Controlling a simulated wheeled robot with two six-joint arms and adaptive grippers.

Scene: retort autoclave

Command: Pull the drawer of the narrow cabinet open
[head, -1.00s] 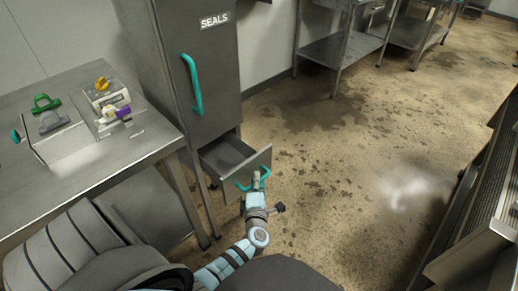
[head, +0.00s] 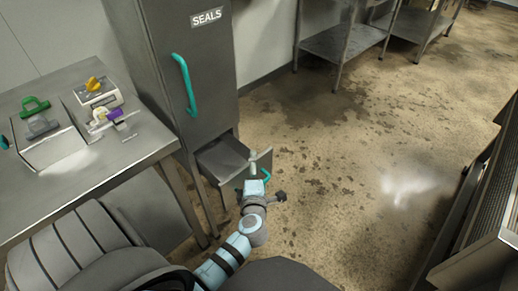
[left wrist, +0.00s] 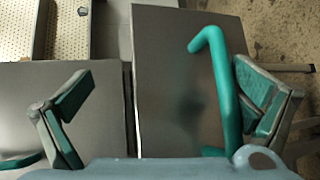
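The narrow grey cabinet (head: 185,70), labelled SEALS, has its low drawer (head: 222,157) standing partly open, with the inside showing. The drawer front has a teal handle (head: 266,173), partly hidden behind my gripper in the head view. My left gripper (head: 253,160) is at the drawer front, over the handle. In the left wrist view, my left gripper (left wrist: 165,105) has its fingers wide apart. The teal handle (left wrist: 226,90) lies between them, close beside the right-hand finger; I cannot tell whether they touch. My right gripper is not in view.
A steel table (head: 90,180) with small devices and clips stands left of the cabinet. A long teal handle (head: 187,85) is on the upper cabinet door. A steel shelf table (head: 335,45) stands behind. The stained floor right of the drawer is clear.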

